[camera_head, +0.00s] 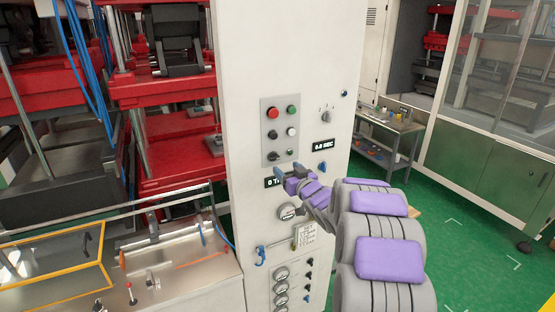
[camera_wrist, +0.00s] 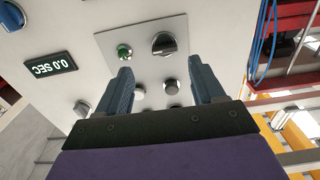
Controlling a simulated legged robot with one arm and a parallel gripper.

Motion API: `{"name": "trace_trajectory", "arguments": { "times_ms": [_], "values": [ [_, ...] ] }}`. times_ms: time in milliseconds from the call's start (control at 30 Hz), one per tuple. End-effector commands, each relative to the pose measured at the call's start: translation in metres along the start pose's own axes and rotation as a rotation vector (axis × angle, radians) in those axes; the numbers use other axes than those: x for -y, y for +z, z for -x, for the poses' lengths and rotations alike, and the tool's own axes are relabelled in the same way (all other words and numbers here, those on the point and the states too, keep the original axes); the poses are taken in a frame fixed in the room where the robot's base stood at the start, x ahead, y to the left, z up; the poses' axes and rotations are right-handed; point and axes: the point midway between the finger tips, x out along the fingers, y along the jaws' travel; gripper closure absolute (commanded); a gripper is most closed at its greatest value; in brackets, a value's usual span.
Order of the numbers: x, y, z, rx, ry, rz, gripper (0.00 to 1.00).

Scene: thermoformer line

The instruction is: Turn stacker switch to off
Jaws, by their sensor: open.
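A black selector knob (camera_head: 273,156) sits at the lower left of a grey button plate (camera_head: 281,143) on a white cabinet. In the wrist view, this knob (camera_wrist: 164,44) shows a pale pointer line, just beyond my fingertips. No label naming the stacker is readable. My gripper (camera_head: 287,170) is open and empty, just below the plate in the head view. In the wrist view, its two blue-grey fingers (camera_wrist: 160,76) are spread apart, with the knob between their directions and nearer the right finger. No contact with the knob shows.
A green button (camera_wrist: 124,51) is beside the knob. A red button (camera_head: 272,113) and a white button (camera_head: 291,131) are higher on the plate. A grey selector (camera_head: 327,116) and a blue knob (camera_head: 322,168) sit to the right. Gauges and a lower panel are below.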

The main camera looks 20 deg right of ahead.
Motion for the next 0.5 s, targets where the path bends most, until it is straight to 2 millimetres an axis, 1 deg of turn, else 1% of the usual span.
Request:
{"name": "trace_trajectory", "arguments": {
  "times_ms": [33, 100, 300, 500],
  "values": [
    [0.001, -0.001, -0.010, -0.001, -0.003, 0.002, 0.32],
    [0.003, -0.001, -0.022, -0.003, -0.004, 0.003, 0.32],
    [0.004, 0.000, -0.051, 0.001, -0.002, 0.002, 0.32],
    [0.001, -0.003, -0.069, -0.004, -0.002, 0.002, 0.32]
  ]
}}
